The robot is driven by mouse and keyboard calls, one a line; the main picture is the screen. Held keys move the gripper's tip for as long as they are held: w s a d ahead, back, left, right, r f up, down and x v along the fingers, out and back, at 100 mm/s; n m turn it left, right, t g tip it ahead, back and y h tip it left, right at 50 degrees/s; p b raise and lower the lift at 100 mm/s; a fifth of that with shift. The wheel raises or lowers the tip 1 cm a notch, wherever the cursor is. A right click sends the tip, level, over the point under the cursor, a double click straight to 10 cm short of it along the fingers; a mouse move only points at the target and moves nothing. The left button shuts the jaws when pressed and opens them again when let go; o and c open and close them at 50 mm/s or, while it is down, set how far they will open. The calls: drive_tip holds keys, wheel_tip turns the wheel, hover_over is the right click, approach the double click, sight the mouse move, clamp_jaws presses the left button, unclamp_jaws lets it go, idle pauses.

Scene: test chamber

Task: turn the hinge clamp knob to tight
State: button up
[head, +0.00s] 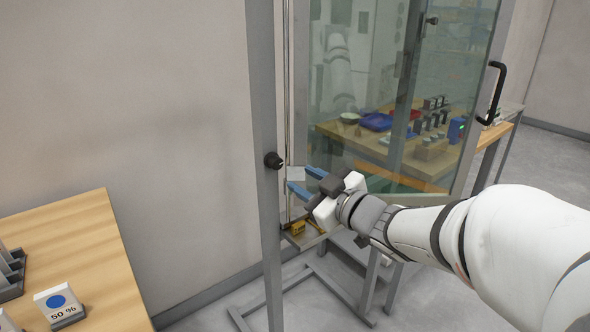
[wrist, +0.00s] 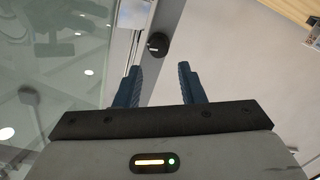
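The black round clamp knob (head: 273,160) sits on the grey upright post of the glass-doored frame in the head view. It also shows in the wrist view (wrist: 157,45), with a pale mark on its face, beyond the fingertips. My gripper (head: 299,182) has two blue fingers, held to the right of the post and a little below the knob. In the wrist view the fingers (wrist: 159,68) are spread apart with nothing between them. The knob is apart from both fingers.
A glass door (head: 385,95) with a black handle (head: 493,92) stands open at the right. A wooden table (head: 80,255) with a "50 %" block (head: 60,306) is at the lower left. A small yellow object (head: 296,228) lies on a low shelf below my gripper.

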sight(279, 167)
drive_tip(key=w+a+m+t+b, duration=0.1)
drive_tip(key=w+b, duration=0.1)
drive_tip(key=w+a+m+t+y+b, duration=0.1)
drive_tip(key=w+a+m+t+b, duration=0.1)
drive_tip(key=w+a+f+m+t+y+b, duration=0.1)
drive_tip(key=w+m+b, duration=0.1)
drive_tip(key=shift+w+a+t, duration=0.2)
drive_tip(key=shift+a+t, duration=0.1)
idle(0.5)
drive_tip(key=c, duration=0.7)
drive_tip(key=shift+f+b, duration=0.1)
drive_tip(key=shift+b, duration=0.25)
